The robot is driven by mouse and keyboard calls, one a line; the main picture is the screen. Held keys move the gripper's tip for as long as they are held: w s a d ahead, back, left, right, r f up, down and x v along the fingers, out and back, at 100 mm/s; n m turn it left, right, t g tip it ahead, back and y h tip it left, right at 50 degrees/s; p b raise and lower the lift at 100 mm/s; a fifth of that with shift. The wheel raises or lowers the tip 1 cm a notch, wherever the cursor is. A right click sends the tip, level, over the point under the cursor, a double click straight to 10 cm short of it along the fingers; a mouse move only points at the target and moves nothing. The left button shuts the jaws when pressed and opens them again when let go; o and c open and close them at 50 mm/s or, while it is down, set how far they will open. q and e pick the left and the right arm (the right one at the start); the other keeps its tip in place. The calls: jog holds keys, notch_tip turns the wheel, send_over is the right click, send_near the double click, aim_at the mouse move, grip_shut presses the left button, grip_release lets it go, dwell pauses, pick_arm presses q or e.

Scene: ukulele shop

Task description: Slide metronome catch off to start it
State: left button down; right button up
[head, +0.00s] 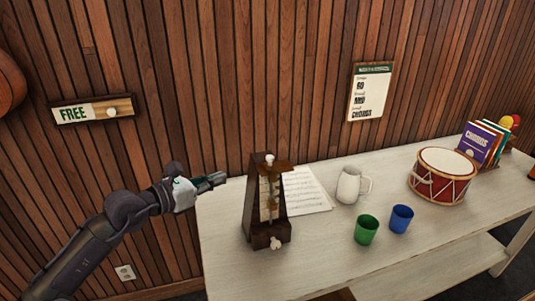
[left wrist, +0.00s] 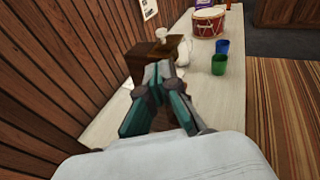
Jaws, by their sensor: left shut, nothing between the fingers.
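The metronome (head: 252,203) is a dark wooden tapered case standing upright near the left end of the bench, with a pale scale on its front. A pale knob (head: 269,158) is at its top, beside a brown wooden piece (head: 281,167) that may be the catch. Another pale knob (head: 276,243) is low on the front. My left gripper (head: 222,179) is shut and empty, to the left of the metronome's upper part and apart from it. In the left wrist view, its fingers (left wrist: 158,75) partly hide the metronome (left wrist: 145,54).
The pale bench (head: 330,250) also holds sheet music (head: 308,190), a white pitcher (head: 348,186), a green cup (head: 366,230), a blue cup (head: 401,218), a red drum (head: 443,180) and books (head: 481,145). The wooden wall behind carries a FREE sign (head: 72,113). The bench front is clear.

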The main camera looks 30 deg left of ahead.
pick_arm(q)
jog(key=shift+s+d+r+m, duration=0.15)
jog(key=shift+d+r+m, duration=0.2)
jog(key=shift+r, duration=0.35)
jog(key=p, duration=0.5)
send_near(267, 159)
jog(key=x, duration=0.6)
jog(key=shift+w+d+f, duration=0.15)
jog(key=shift+w, duration=0.55)
